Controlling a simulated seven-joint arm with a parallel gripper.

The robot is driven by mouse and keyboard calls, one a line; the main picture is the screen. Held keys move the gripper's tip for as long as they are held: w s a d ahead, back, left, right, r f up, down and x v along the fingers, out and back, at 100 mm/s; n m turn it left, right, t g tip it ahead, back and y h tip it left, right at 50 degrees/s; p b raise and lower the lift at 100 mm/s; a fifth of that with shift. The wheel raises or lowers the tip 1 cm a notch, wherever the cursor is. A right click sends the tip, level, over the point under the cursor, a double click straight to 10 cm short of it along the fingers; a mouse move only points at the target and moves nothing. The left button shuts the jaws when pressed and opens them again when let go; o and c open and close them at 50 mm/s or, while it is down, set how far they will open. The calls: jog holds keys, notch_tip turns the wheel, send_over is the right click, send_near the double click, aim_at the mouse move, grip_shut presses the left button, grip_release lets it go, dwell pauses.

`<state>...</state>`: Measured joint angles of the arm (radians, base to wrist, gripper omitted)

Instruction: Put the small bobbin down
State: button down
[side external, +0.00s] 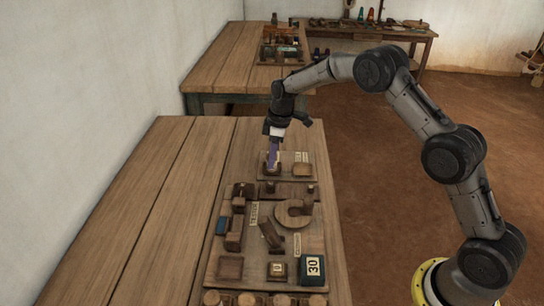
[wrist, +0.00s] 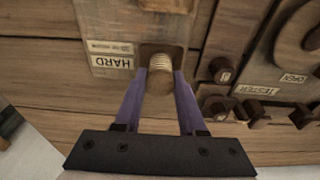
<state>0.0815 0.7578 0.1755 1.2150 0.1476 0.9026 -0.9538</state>
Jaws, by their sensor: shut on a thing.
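In the wrist view the small bobbin (wrist: 161,66), with pale ridged winding and a brown end, sits between the two purple fingertips of my gripper (wrist: 162,76). My gripper is shut on it. The bobbin is at a square wooden recess on a pale board (wrist: 110,22) labelled HARD. Whether it touches the recess floor is hard to tell. In the side external view my gripper (side external: 272,164) points down over the left square holder on the far small board (side external: 286,174); the fingers mostly hide the bobbin there.
A second square dish (side external: 302,170) is to the right on the same board. Nearer, a larger board holds a round notched disk (side external: 294,214), wooden blocks and a dark green box marked 30 (side external: 312,270). The table's left side (side external: 130,220) is clear. Another table stands behind.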

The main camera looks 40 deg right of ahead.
jog(key=shift+f, duration=0.15)
jog(key=shift+c, duration=2.4)
grip_release()
notch_tip(320, 180, up, 12)
jog(key=s+d, duration=0.1)
jog(key=shift+s+d+r, duration=0.15)
jog(key=shift+r, duration=0.05)
jog(key=s+a+r+m+t, duration=0.1)
jog(key=s+r+m, duration=0.1)
jog(key=s+r, duration=0.55)
jog(key=s+a+r+m+t, duration=0.15)
jog(key=s+r, duration=0.35)
jog(key=s, duration=0.6)
jog(key=s+f+m+t, duration=0.1)
jog(key=s+f+m, duration=0.1)
jog(key=s, duration=0.8)
jog(key=s+f+m+t+h, duration=0.1)
jog(key=s+f+m, duration=0.1)
jog(key=s, duration=0.9)
jog(key=shift+a+f+m, duration=0.15)
jog(key=shift+a+m, duration=0.3)
jog(key=shift+m, duration=0.3)
